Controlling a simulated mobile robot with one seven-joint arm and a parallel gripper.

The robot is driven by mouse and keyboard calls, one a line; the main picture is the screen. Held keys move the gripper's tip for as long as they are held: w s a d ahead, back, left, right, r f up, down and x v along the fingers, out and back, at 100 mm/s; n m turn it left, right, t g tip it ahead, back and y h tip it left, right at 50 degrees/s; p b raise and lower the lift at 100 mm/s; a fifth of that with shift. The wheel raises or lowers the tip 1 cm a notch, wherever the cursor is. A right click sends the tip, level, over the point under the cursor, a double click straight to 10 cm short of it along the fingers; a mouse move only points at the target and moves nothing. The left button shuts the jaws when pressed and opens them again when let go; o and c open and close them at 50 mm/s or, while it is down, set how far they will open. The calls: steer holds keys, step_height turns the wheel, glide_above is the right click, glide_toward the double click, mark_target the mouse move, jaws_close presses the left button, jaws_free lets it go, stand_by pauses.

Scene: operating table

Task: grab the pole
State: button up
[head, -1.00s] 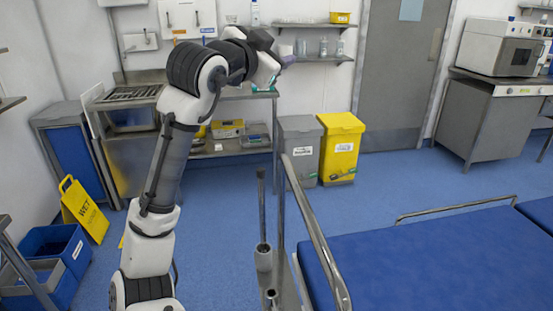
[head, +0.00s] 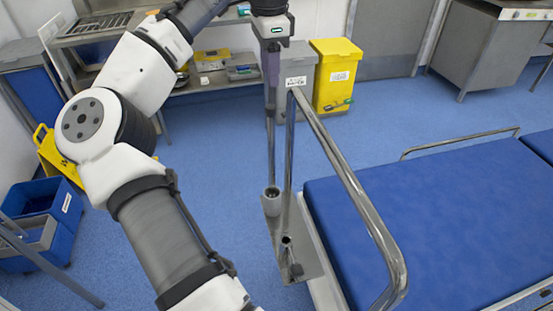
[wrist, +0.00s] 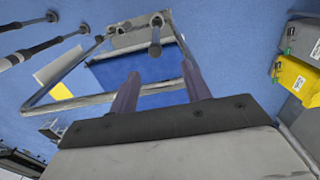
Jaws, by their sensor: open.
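The pole (head: 271,145) is a thin grey upright rod standing in a cup-shaped holder (head: 271,194) on a metal plate beside the blue bed. My gripper (head: 271,84) points down above it in the head view, with its fingers in line with the pole's upper end. In the wrist view my gripper (wrist: 158,85) is open, and the pole (wrist: 155,36) shows end-on beyond and between the two fingertips. Nothing is seen held. From these views I cannot tell the exact gap between fingertips and pole top.
A curved metal bed rail (head: 345,165) rises just right of the pole, close to my gripper. The blue bed (head: 430,220) fills the right. A grey bin (head: 300,68) and a yellow bin (head: 335,75) stand behind. Open blue floor lies left of the pole.

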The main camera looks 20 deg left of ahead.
glide_above(271, 123)
steer(key=w, duration=0.1)
steer(key=f, duration=0.8)
steer(key=shift+w+a+b, duration=0.15)
steer(key=shift+a+b, duration=0.2)
steer(key=shift+s+d+f+p, duration=0.1)
steer(key=shift+f+p, duration=0.1)
steer(key=shift+f, duration=1.25)
steer(key=shift+s+d+f+p, duration=0.1)
steer(key=shift+f+p, duration=0.1)
steer(key=shift+f, duration=1.25)
steer(key=shift+c, duration=0.5)
jaws_close()
